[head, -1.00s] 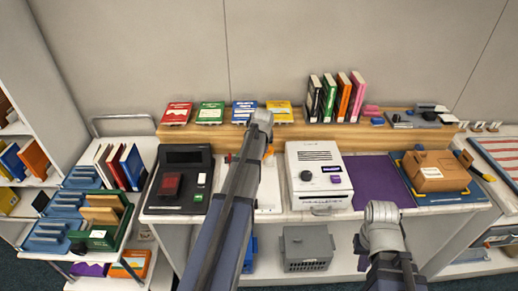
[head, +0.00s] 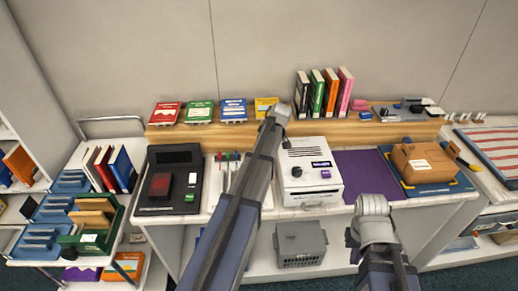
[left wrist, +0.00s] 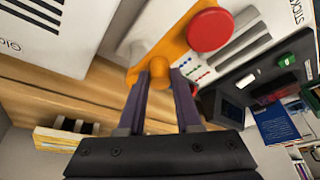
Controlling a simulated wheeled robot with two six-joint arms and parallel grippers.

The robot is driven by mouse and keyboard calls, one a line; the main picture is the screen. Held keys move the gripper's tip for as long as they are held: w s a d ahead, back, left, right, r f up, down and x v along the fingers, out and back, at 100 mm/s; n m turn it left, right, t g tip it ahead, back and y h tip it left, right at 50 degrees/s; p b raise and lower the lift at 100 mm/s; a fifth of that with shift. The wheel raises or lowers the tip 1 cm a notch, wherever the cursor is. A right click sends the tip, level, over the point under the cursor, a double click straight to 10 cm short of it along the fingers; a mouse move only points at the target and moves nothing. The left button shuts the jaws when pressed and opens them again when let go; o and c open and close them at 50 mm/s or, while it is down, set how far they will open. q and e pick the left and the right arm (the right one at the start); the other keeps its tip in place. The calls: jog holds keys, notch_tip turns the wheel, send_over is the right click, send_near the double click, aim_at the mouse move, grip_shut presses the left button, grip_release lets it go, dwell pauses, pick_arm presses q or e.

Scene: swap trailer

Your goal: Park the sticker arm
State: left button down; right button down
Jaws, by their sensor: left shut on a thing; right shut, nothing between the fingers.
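In the left wrist view, the sticker arm (left wrist: 176,48) is an orange bar beside a large red round knob (left wrist: 209,30), over a white sticker station (left wrist: 250,42). My left gripper (left wrist: 169,77) is at its orange rounded end, shut on it. In the head view the white sticker station (head: 221,172) stands between a dark scanner and a white printer. There my left arm covers part of it and hides the left gripper and orange arm. My right gripper (head: 352,238) is low in front of the counter, mostly behind its own wrist, shut and empty.
The dark scanner (head: 174,202) and white printer (head: 311,190) flank the station. A purple mat (head: 366,175) and cardboard box (head: 424,166) lie right. Books (head: 325,95) stand on the wooden shelf (head: 350,131) behind. A book cart (head: 137,156) stands left.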

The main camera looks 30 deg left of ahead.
pick_arm(q)
jog(key=shift+d, duration=0.15)
jog(key=shift+w, duration=0.1)
dwell(0.3)
jog(key=c, duration=0.6)
grip_release()
jog(key=shift+r, duration=0.15)
jog(key=p+v, duration=0.7)
jog(key=shift+r, duration=0.2)
jog(key=shift+d, duration=0.15)
